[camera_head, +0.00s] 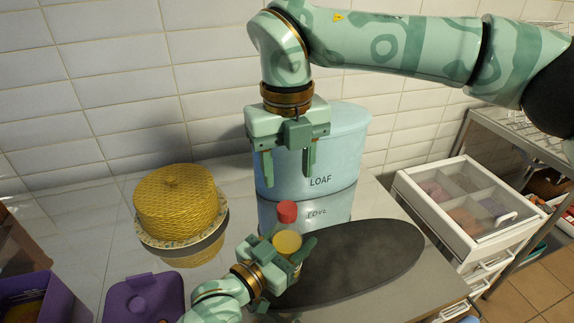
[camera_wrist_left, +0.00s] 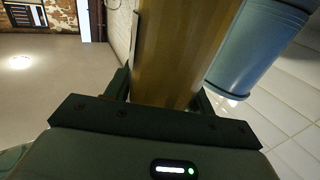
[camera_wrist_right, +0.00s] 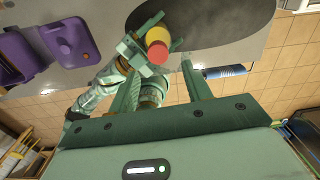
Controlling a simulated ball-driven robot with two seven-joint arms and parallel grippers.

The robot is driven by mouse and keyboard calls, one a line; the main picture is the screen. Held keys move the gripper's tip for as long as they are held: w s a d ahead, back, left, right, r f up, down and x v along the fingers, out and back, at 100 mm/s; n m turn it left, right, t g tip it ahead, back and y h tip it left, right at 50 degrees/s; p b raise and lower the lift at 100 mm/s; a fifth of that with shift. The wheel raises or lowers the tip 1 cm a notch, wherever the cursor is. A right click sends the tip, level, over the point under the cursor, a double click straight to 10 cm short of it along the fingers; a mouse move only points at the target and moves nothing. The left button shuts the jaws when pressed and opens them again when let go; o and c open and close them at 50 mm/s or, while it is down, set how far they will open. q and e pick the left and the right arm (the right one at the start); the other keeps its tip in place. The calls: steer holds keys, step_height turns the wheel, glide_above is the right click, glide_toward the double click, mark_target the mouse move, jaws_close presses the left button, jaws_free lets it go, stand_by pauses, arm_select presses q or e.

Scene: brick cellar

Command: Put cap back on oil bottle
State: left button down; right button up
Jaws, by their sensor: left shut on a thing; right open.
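The oil bottle (camera_head: 286,244) is a yellow cylinder with a pale round top. My left gripper (camera_head: 293,239) is shut around it above the counter, beside the dark oval board. In the left wrist view the bottle (camera_wrist_left: 165,50) fills the space between the fingers. The small red cap (camera_head: 287,211) shows just beyond the bottle's top in the head view. In the right wrist view the cap (camera_wrist_right: 158,52) overlaps the bottle (camera_wrist_right: 156,35); I cannot tell whether they touch. My right gripper (camera_head: 287,178) is open and empty, pointing down above the cap.
A blue LOAF tin (camera_head: 340,150) stands close behind my right gripper. A yellow woven basket (camera_head: 175,203) is to the left, and a purple container (camera_head: 142,298) at front left. The dark oval board (camera_head: 360,262) lies right. A white drawer unit (camera_head: 440,215) stands farther right.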

mark_target(287, 207)
steer(key=n, duration=0.4)
steer(key=shift+s+f+n, duration=0.1)
steer(key=shift+n, duration=0.3)
steer(key=n, duration=0.3)
steer(key=shift+a, duration=0.1)
steer(key=shift+f, duration=4)
steer(key=c, duration=1)
steer(key=o, duration=1.2)
steer(key=shift+c, duration=0.2)
